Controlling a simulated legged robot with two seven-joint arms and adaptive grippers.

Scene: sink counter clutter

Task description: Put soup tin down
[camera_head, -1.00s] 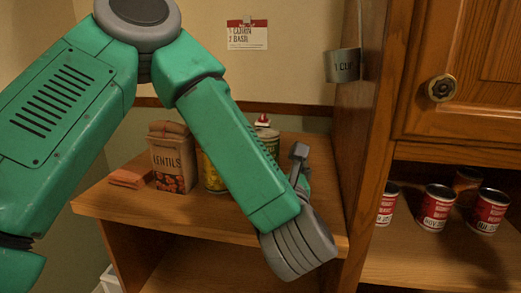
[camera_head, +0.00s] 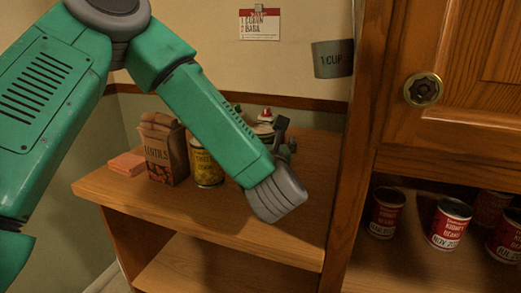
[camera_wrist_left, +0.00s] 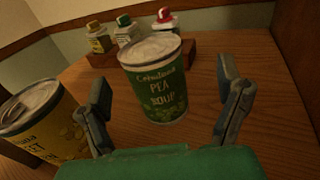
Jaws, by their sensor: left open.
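The green pea soup tin (camera_wrist_left: 155,85) stands upright on the wooden counter in the left wrist view, its label facing the camera. My left gripper (camera_wrist_left: 165,100) is open, with one finger to each side of the tin and visible gaps between fingers and tin. In the head view my left gripper (camera_head: 284,136) is over the counter (camera_head: 225,225), and my own arm largely hides the tin. My right gripper is not in view.
A yellow tin (camera_wrist_left: 45,125) stands close left of my left gripper. Small bottles (camera_wrist_left: 125,30) stand in a wooden rack behind the soup tin. A lentils bag (camera_head: 165,155) and an orange cloth (camera_head: 127,164) are on the left. Red tins (camera_head: 449,224) stand in the right cabinet.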

